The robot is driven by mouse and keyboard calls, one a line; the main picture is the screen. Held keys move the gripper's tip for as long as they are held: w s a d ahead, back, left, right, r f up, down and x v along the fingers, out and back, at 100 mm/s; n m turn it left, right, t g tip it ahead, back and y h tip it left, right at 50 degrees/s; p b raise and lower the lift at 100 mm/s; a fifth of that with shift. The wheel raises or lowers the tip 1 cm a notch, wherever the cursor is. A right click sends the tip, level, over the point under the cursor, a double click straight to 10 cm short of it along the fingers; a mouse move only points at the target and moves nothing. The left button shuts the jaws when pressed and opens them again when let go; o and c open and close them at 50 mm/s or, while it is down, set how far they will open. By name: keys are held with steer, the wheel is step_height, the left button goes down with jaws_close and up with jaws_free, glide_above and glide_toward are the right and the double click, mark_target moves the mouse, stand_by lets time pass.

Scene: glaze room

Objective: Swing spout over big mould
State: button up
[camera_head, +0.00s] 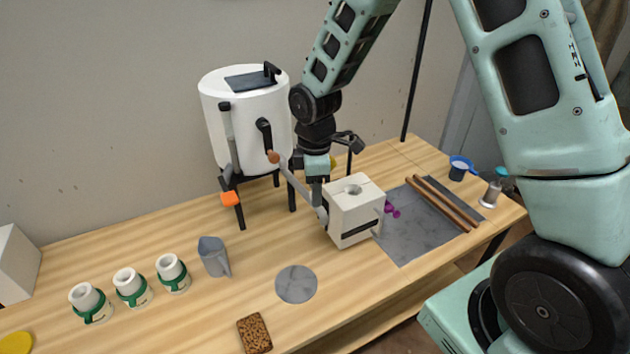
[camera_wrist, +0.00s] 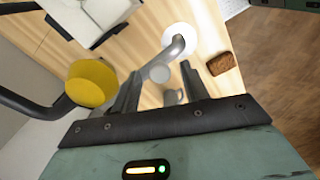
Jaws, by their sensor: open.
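The white tank (camera_head: 250,115) stands on black legs at the back of the table. Its grey spout (camera_head: 297,184) slopes down to the right, and its lower end appears beside the left face of the big mould. The big mould (camera_head: 350,222) is a white block with a round hole on top and a dark band; part of it shows at the top left in the wrist view (camera_wrist: 95,20). My gripper (camera_head: 318,196) is open, pointing down by the spout's lower part. In the wrist view the spout (camera_wrist: 165,58) shows at the fingertips (camera_wrist: 161,70); I cannot tell whether they touch it.
Several small moulds with green bands, such as this one (camera_head: 130,285), and a grey jug (camera_head: 214,257) stand at left. A grey disc (camera_head: 296,284) and brown sponge (camera_head: 254,333) lie in front. A slab (camera_head: 410,235) with wooden rods is right. A yellow knob (camera_wrist: 90,83) is near my gripper.

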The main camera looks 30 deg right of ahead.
step_height(320, 180, up, 17)
steer(key=b, duration=0.3)
steer(key=shift+r+b, duration=0.2)
steer(key=shift+b, duration=0.1)
